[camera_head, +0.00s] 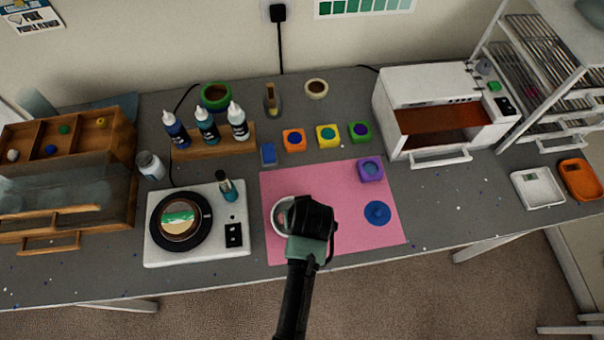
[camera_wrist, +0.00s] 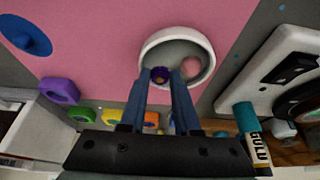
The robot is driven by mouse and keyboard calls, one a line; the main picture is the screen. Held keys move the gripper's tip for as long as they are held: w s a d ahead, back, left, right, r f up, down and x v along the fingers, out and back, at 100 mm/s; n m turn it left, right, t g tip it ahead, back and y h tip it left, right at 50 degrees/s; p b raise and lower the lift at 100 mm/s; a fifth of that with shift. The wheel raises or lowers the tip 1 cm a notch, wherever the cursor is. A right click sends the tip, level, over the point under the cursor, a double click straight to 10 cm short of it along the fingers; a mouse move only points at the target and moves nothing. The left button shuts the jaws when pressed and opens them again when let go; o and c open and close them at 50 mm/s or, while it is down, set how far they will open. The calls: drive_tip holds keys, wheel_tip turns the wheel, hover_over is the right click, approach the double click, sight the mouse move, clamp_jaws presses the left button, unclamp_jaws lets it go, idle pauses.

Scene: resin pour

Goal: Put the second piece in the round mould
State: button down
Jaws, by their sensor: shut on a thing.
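The round mould is a white ring-walled dish (camera_wrist: 176,33) on the pink mat. In the head view its left rim (camera_head: 276,217) shows beside my gripper (camera_head: 305,217), which hides the rest. In the wrist view my gripper (camera_wrist: 160,80) is shut on a small purple piece with a yellow centre (camera_wrist: 160,75). The held piece is over the mould's interior, near the wall on the fingers' side. I cannot tell whether it touches the mould floor. A round pinkish piece (camera_wrist: 190,65) lies inside the mould, to the right of the fingers.
The pink mat (camera_head: 330,190) also holds a blue disc (camera_head: 377,213) and a purple square mould (camera_head: 370,170). A white hot plate (camera_head: 161,246) stands left of the mat. Bottles in a wooden rack (camera_head: 213,140) and several coloured blocks stand behind. A white oven (camera_head: 455,90) is at the right.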

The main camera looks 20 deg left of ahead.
drive_tip(key=shift+f, duration=0.1)
drive_tip(key=shift+c, duration=0.8)
unclamp_jaws()
wheel_tip(320, 180, up, 7)
drive_tip(key=p, duration=0.7)
idle(0.7)
